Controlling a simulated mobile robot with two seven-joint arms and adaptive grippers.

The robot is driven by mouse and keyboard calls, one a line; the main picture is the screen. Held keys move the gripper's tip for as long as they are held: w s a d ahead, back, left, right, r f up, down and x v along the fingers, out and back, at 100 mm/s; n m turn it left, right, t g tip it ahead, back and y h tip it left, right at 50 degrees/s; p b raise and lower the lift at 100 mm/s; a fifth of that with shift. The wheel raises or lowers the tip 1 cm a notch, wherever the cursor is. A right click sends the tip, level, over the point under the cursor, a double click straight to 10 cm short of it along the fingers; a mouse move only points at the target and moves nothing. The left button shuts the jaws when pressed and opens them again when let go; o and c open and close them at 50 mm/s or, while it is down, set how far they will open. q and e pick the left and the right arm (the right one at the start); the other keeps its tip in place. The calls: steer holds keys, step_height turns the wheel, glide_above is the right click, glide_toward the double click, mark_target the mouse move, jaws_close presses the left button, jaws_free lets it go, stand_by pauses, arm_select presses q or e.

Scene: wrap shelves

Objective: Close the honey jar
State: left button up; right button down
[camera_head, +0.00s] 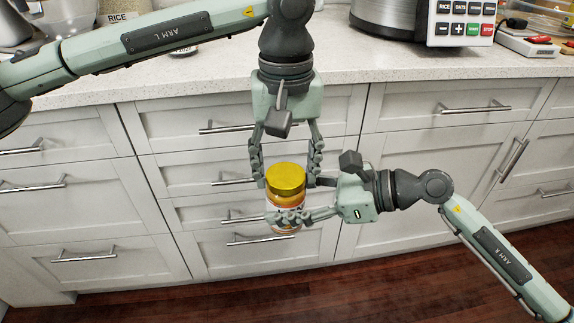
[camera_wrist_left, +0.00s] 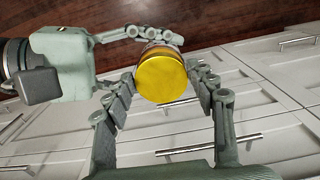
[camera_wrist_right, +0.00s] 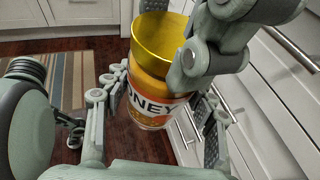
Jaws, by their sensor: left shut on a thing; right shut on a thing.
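The honey jar (camera_head: 287,203) is held upright in the air before the drawers, with an orange body and a label reading part of "HONEY" in the right wrist view (camera_wrist_right: 152,103). The gold lid (camera_head: 286,180) sits on top of it, and its round top faces the left wrist camera (camera_wrist_left: 161,79). I cannot tell whether it is screwed tight. My left gripper (camera_head: 287,172) points down from above, shut on the lid with a finger on either side. My right gripper (camera_head: 293,204) comes from the right, shut around the jar body. One right finger is partly hidden behind the jar.
White drawers with bar handles (camera_head: 262,239) stand close behind the jar. The speckled countertop (camera_head: 215,80) runs above, with a cooker-like appliance (camera_head: 425,20) at the back right. Dark wood floor (camera_head: 380,275) is open below, and a striped rug (camera_wrist_right: 62,78) lies there.

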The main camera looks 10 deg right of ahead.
arm_select(q)
steer(key=m, duration=0.7)
steer(key=shift+w+a, duration=0.1)
steer(key=shift+a, duration=0.1)
steer(key=m, duration=0.6)
steer(key=shift+w+a+m, duration=0.15)
steer(key=shift+m, duration=0.25)
steer(key=o, duration=0.7)
steer(key=shift+o, duration=0.2)
steer(key=shift+r, duration=2.2)
steer(key=shift+c, duration=0.3)
